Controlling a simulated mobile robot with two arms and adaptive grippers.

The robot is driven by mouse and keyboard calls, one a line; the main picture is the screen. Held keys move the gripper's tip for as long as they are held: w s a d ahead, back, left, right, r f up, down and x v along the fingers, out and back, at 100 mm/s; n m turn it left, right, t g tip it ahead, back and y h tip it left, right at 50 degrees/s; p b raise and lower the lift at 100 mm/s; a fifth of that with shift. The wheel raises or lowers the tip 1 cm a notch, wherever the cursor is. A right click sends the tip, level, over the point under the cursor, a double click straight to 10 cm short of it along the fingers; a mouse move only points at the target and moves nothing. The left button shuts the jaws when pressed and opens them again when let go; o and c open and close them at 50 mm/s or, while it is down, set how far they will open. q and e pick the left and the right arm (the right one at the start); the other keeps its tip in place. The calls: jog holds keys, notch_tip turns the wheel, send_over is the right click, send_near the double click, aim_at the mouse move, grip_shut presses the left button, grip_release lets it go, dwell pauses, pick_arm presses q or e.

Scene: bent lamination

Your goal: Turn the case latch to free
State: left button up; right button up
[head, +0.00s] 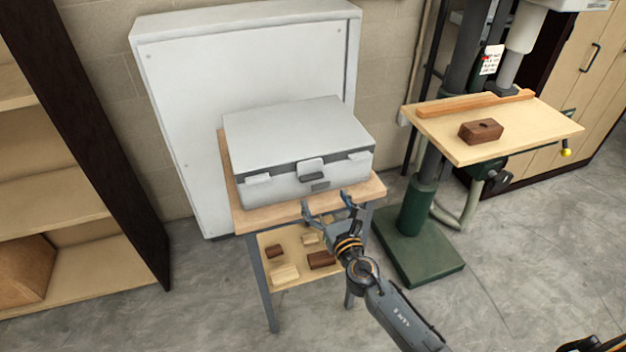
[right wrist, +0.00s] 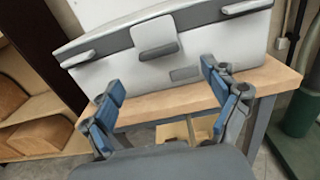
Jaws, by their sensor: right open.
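A closed light-grey case (head: 290,145) with a dark band under its lid sits on a small wooden table (head: 222,160). Its front has a central latch (head: 311,169) with a dark lower part, and a light catch near each end. The latch also shows in the right wrist view (right wrist: 157,42), above and between my fingers. My right gripper (head: 328,205) is open and empty in front of the table's front edge, below and apart from the latch. In the right wrist view its blue-padded fingers (right wrist: 165,85) are spread wide. My left gripper is not in view.
Several wood blocks (head: 284,273) lie on the table's lower shelf. A grey cabinet (head: 180,110) stands behind the case. A drill press with a wooden table (head: 540,120) bearing a brown block (head: 481,131) stands at right. Wooden shelves (head: 60,215) are at left.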

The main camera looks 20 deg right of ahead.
aim_at(313, 180)
jog(key=w, duration=0.6)
jog(key=shift+w+a+f+b, duration=0.1)
jog(key=shift+w+a+b, duration=0.15)
jog(key=shift+b, duration=0.15)
jog(key=shift+w, duration=0.65)
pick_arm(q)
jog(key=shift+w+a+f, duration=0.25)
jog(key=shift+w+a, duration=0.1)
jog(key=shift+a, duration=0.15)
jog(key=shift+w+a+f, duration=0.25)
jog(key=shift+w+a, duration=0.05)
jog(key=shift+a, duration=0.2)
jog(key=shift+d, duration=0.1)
pick_arm(e)
jog(key=shift+c, duration=0.6)
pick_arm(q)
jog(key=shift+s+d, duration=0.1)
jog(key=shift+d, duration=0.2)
pick_arm(e)
jog(key=c, duration=1)
